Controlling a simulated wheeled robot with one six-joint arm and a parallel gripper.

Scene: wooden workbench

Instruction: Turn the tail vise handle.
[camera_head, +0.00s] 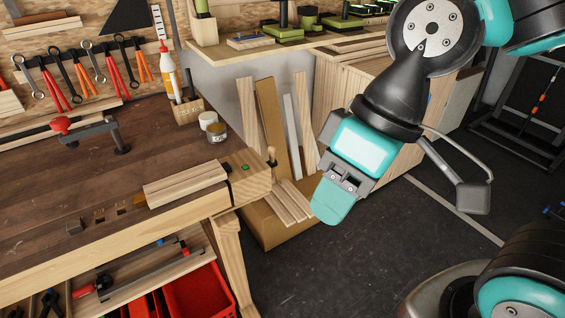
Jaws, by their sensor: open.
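The tail vise (243,183) is a light wood block at the right end of the workbench (95,170). Its handle (271,157) is a small upright wooden bar at the block's outer end. My gripper (333,200), teal and black, hangs in the air to the right of the handle, pointing down and slightly left. It is open and apart from the vise, with nothing seen in it. One teal finger faces the camera; the other finger is mostly hidden behind it.
Boards (268,115) lean behind the vise, with a cardboard box (262,222) below. A wooden board (185,184) lies on the bench's front edge. Open floor (335,270) lies below my gripper.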

